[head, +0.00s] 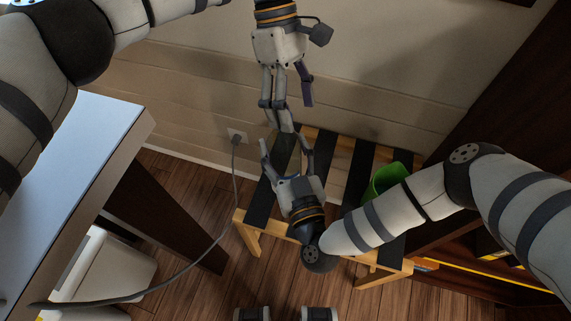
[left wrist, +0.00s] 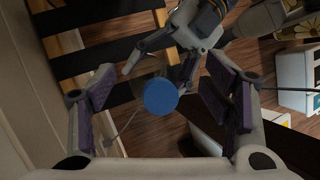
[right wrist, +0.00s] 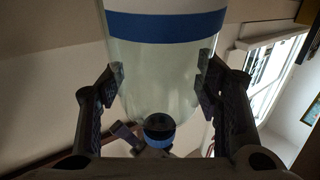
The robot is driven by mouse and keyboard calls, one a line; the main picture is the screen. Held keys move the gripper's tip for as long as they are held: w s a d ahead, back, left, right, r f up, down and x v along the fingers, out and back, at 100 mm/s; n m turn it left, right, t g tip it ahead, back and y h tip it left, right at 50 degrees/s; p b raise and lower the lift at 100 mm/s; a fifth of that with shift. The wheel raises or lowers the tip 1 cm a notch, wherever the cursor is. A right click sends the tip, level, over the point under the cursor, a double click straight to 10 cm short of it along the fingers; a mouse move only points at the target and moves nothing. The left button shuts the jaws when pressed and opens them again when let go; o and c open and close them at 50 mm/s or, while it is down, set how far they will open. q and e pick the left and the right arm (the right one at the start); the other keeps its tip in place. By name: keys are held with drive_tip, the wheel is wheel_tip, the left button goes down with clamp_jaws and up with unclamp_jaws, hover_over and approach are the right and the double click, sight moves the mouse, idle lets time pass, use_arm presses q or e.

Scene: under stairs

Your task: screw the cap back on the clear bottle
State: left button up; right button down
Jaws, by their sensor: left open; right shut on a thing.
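The clear bottle (right wrist: 155,70), with a blue band, fills the middle of the right wrist view. My right gripper (head: 286,145) is shut on its sides. The blue cap (left wrist: 160,97) shows as a round disc in the left wrist view, and at the bottle's narrow end in the right wrist view (right wrist: 158,142). I cannot tell how tightly it sits on the neck. My left gripper (head: 287,105) is open above the right one, its purple pads apart on either side of the cap without touching it. The bottle is hard to make out in the head view.
A slatted wood-and-black bench (head: 262,200) stands below the grippers, with a green container (head: 385,180) on it at right. A white-topped table (head: 85,150) is at left. A cable (head: 225,215) runs from the wall socket across the floor side.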

drive_tip(key=shift+c, duration=2.2)
unclamp_jaws()
use_arm(q)
drive_tip(key=r, duration=0.5)
drive_tip(key=shift+w+a, duration=0.1)
drive_tip(key=shift+w, duration=0.3)
